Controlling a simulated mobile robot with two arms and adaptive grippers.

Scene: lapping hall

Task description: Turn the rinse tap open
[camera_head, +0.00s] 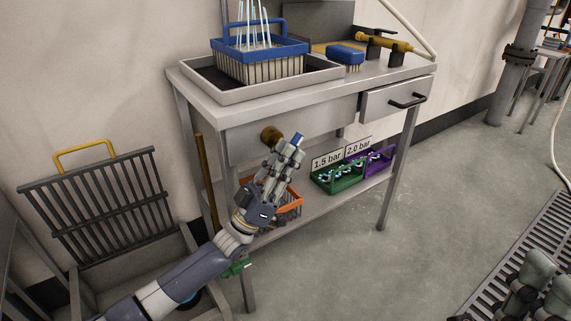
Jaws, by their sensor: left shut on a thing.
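The rinse tap has a round brass body (270,135) on the front panel of the steel bench, below the sink tray. A small blue piece (298,138), apparently its handle, shows at the fingertips of my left gripper (289,147). That gripper is shut on the blue piece, and its fingers hide most of it. The handle's angle cannot be told. My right gripper (530,281) shows partly at the lower right corner, away from the bench, and its finger state is unclear.
On the bench, a blue-rimmed basket (262,47) stands in a tray (214,95) with pale thin streaks above it. A blue brush (345,56) lies beside it. Green (336,180) and purple (374,164) bins and an orange basket (291,208) sit below. A drawer (388,102) is at right.

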